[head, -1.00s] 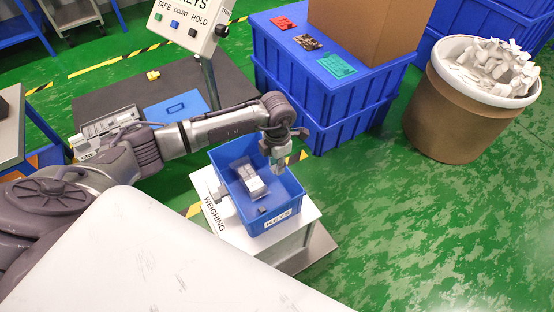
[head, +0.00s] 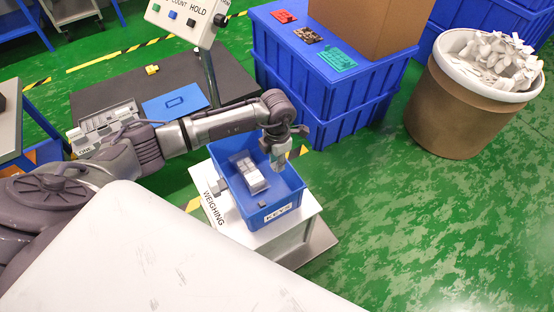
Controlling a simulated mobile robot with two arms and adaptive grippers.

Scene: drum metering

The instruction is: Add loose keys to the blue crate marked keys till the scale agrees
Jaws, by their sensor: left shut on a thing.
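The blue crate marked KEYS (head: 291,196) stands on the white scale marked WEIGHING (head: 212,212). Pale grey and white pieces (head: 248,174) lie inside it, with a small dark piece (head: 262,205) near its front wall. My left gripper (head: 279,160) points down over the crate's far right part. It is shut on a small pale thing, probably a key, mostly hidden by the fingers. The scale's panel (head: 190,18), with buttons, is cut off at the top, and its reading is out of view. My right gripper is not in view.
A brown drum (head: 455,118) heaped with pale loose pieces stands at the right. Stacked blue crates (head: 330,110) carrying a cardboard box (head: 365,22) stand behind the scale. A dark mat (head: 120,92) with a blue panel (head: 175,105) lies at the left. Green floor (head: 430,230) is clear at the right.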

